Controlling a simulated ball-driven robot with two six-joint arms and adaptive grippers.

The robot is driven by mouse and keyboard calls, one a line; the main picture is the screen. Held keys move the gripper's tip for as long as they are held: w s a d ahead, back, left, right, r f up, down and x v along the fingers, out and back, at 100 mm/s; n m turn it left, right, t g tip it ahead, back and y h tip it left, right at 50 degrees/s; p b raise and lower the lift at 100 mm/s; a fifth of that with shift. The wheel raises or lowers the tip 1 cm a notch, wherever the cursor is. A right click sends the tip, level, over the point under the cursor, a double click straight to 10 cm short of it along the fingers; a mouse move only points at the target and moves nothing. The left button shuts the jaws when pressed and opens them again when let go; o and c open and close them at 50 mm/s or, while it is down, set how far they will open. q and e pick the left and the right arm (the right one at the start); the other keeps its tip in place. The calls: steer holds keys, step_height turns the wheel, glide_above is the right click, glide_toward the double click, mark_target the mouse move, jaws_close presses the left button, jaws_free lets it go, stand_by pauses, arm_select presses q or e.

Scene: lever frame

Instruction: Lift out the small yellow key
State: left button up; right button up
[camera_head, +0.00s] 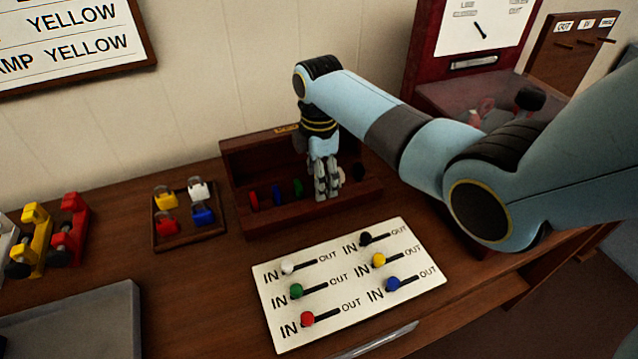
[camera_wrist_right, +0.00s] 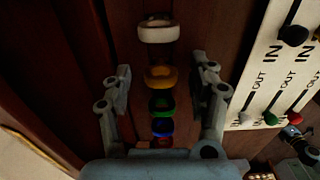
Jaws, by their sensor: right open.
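The small yellow key (camera_wrist_right: 160,77) shows as a yellow ring in the right wrist view, between the two fingers of my open right gripper (camera_wrist_right: 161,80). The fingers stand apart on either side of it, with visible gaps. In the head view the right gripper (camera_head: 327,192) points down into the open wooden key box (camera_head: 262,228) and hides the yellow key. Red (camera_head: 253,200), blue (camera_head: 276,195) and green (camera_head: 298,187) keys stand left of the gripper. A white key (camera_head: 342,175) and a black key (camera_head: 357,172) stand right of it.
A white IN/OUT panel (camera_head: 340,280) with coloured knobs, all at IN, lies in front of the box. A small tray (camera_head: 187,240) of coloured padlocks stands left of it. Yellow (camera_head: 40,240) and red (camera_head: 72,230) levers stand farther left. The box's raised back is close behind the gripper.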

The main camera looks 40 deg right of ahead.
steer(key=shift+r, duration=0.1)
steer(key=c, duration=1.2)
